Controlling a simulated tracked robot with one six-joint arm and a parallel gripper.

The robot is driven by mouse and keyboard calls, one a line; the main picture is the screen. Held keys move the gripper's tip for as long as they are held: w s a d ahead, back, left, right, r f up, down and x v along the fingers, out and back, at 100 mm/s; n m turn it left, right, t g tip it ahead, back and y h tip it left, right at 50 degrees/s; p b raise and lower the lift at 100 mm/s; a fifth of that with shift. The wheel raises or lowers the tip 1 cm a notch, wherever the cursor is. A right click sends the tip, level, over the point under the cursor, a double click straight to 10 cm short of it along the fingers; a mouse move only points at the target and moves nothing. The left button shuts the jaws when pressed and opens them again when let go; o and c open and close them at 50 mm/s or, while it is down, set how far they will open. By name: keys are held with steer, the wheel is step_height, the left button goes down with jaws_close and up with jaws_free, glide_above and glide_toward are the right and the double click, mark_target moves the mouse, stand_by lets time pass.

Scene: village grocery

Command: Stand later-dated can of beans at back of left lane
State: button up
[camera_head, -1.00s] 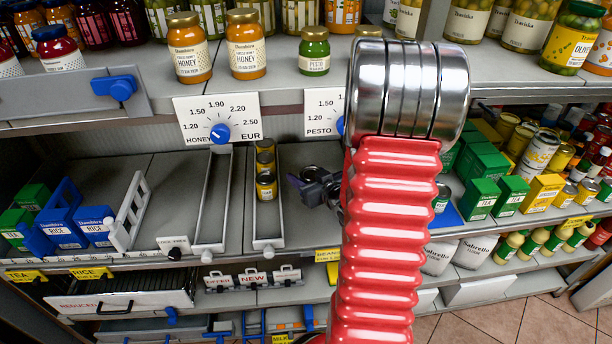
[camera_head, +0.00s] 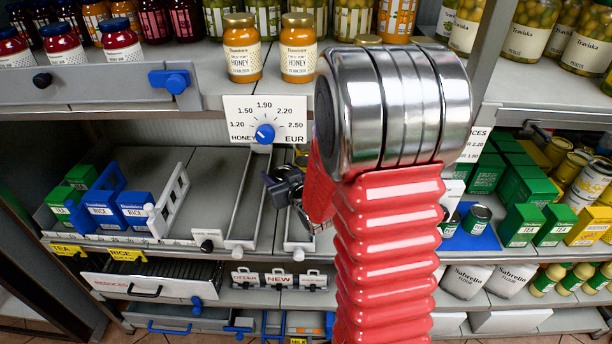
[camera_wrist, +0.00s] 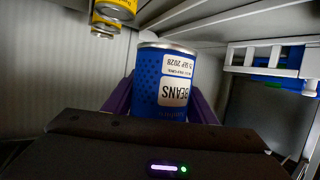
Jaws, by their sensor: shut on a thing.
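My gripper (camera_wrist: 163,98) is shut on a blue can of beans (camera_wrist: 165,72), with a purple finger on each side. The can's label reads BEANS with a date that looks like SEP 2028. The label is upside down in the wrist view, where the shelf also appears at the top. In the head view my gripper (camera_head: 285,186) is in front of the narrow shelf lanes, and the can cannot be made out. The left lane (camera_head: 247,205) lies just left of it. Yellow cans (camera_wrist: 105,18) stand nearby; my arm and gripper mostly hide them in the head view.
A white fence (camera_head: 170,205) and blue rice boxes (camera_head: 133,208) stand left of the lanes. The honey price dial (camera_head: 265,134) hangs from the shelf above. Cans (camera_head: 478,218) stand on a blue mat (camera_head: 468,242) at the right. Bare shelf (camera_head: 212,170) lies between fence and lanes.

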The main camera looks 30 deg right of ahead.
steer(key=w+a+r+n+y, duration=0.1)
steer(key=w+a+r, duration=0.1)
steer(key=a, duration=1.4)
steer(key=shift+a+y, duration=0.2)
steer(key=shift+y, duration=0.2)
